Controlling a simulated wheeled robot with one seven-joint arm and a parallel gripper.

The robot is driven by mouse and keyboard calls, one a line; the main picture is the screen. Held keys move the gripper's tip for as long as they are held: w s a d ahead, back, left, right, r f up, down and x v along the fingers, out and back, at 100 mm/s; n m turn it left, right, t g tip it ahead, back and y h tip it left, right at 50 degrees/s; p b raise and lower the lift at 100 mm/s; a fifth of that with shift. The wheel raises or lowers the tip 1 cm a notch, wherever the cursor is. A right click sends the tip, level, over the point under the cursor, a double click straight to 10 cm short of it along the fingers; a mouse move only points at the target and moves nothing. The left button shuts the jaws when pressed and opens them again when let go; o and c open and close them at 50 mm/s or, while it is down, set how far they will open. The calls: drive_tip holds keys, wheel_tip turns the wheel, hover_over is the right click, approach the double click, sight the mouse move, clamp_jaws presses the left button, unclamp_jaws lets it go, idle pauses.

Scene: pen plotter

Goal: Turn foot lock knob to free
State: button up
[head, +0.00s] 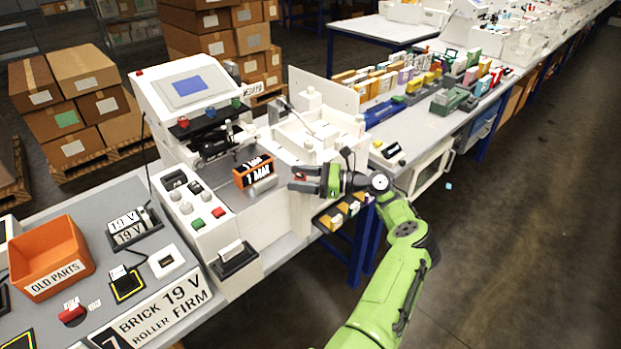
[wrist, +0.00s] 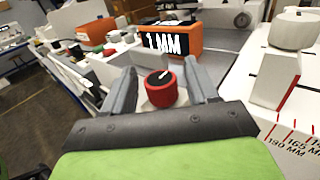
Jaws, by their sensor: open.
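In the wrist view a red knob (wrist: 161,90) with a black top and a white pointer line stands between my fingers. The pointer slants toward the upper right. My gripper (wrist: 155,82) is open, with one grey finger on each side of the knob and gaps visible on both sides. In the head view my gripper (head: 304,180) reaches in from the right at the front of the white machine, and a bit of the red knob (head: 299,176) shows at the fingers. I cannot tell whether a finger touches the knob.
An orange block marked 1 MM (head: 254,171) sits just beyond the gripper, also visible in the wrist view (wrist: 172,42). A white post with a round cap (wrist: 280,62) rises at the right. An orange OLD PARTS bin (head: 50,258) stands on the left bench.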

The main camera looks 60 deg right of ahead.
drive_tip(key=v, duration=1.5)
drive_tip(key=shift+s+b, duration=0.2)
drive_tip(key=shift+b, duration=0.15)
drive_tip(key=shift+d, duration=0.1)
